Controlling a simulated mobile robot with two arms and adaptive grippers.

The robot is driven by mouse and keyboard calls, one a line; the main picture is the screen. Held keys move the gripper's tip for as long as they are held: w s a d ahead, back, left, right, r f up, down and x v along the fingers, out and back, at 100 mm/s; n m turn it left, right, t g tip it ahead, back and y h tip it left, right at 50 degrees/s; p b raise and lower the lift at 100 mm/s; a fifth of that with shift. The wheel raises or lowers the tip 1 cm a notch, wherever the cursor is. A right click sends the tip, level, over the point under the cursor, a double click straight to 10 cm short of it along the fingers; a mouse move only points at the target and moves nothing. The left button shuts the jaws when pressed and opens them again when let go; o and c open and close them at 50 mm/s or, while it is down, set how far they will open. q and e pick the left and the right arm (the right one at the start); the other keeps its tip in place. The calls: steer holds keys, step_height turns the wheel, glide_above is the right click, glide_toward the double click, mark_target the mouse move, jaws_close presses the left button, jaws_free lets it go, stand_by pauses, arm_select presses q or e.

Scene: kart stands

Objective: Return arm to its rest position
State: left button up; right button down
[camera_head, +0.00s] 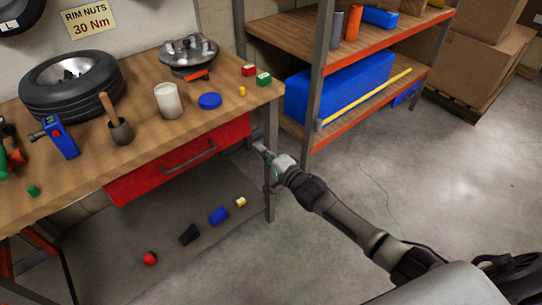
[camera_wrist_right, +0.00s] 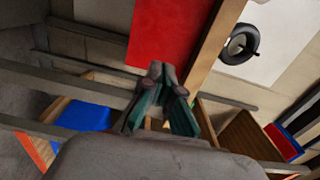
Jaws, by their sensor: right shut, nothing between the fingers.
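My right arm reaches in from the lower right in the head view. Its gripper (camera_head: 262,149) is shut and empty, beside the right front leg of the workbench (camera_head: 225,107) and below the level of its top. In the right wrist view the fingertips (camera_wrist_right: 161,70) are together, with the red drawer front (camera_wrist_right: 165,30) behind them. In the head view the red drawer (camera_head: 150,175) is under the bench top and looks closed. My left gripper does not show in either view.
A tyre (camera_head: 72,87), a white cup (camera_head: 168,100) and small parts lie on the bench. Several small items, including a red ball (camera_head: 150,258), lie below.

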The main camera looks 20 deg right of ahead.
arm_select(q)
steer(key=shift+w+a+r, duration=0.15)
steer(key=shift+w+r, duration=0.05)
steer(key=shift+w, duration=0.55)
arm_select(e)
steer(key=v, duration=0.4)
steer(key=shift+w, duration=0.1)
